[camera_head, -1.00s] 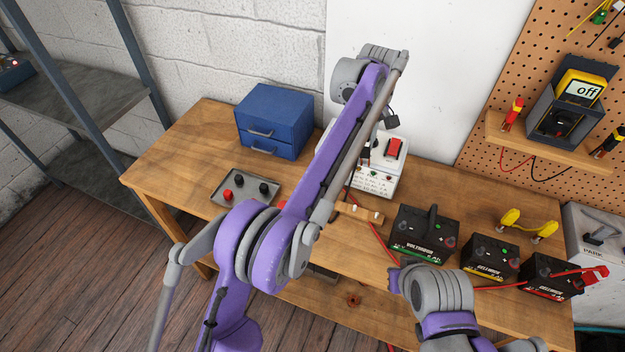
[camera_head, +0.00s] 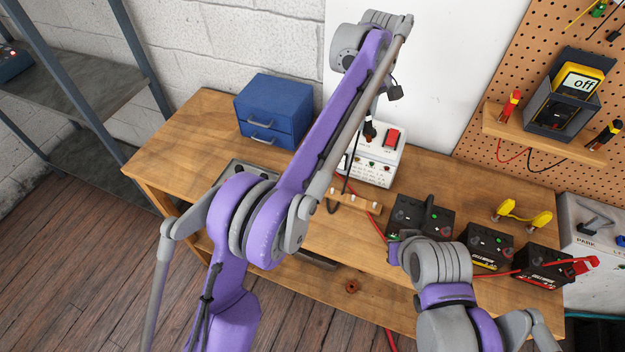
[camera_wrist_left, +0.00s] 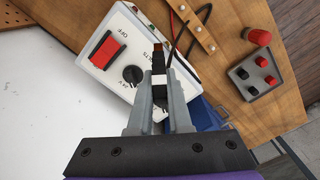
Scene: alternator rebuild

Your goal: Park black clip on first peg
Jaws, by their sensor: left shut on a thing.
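The black clip (camera_wrist_left: 158,92) is held between the fingers of my left gripper (camera_wrist_left: 158,100) in the left wrist view. The clip has a white band and a reddish tip. In the head view the clip (camera_head: 369,132) is in front of the white supply box, and my arm hides most of the gripper. A black lead (camera_head: 343,183) hangs from near it. The wooden peg rail (camera_head: 366,205) with white pegs lies on the bench; the rail (camera_wrist_left: 193,24) is beyond the clip in the wrist view. My right arm is at lower right; its fingers cannot be made out.
The supply box (camera_head: 372,175) with a red switch stands behind the rail. A blue drawer box (camera_head: 272,105) is at the back left. Batteries (camera_head: 486,247) stand at the right.

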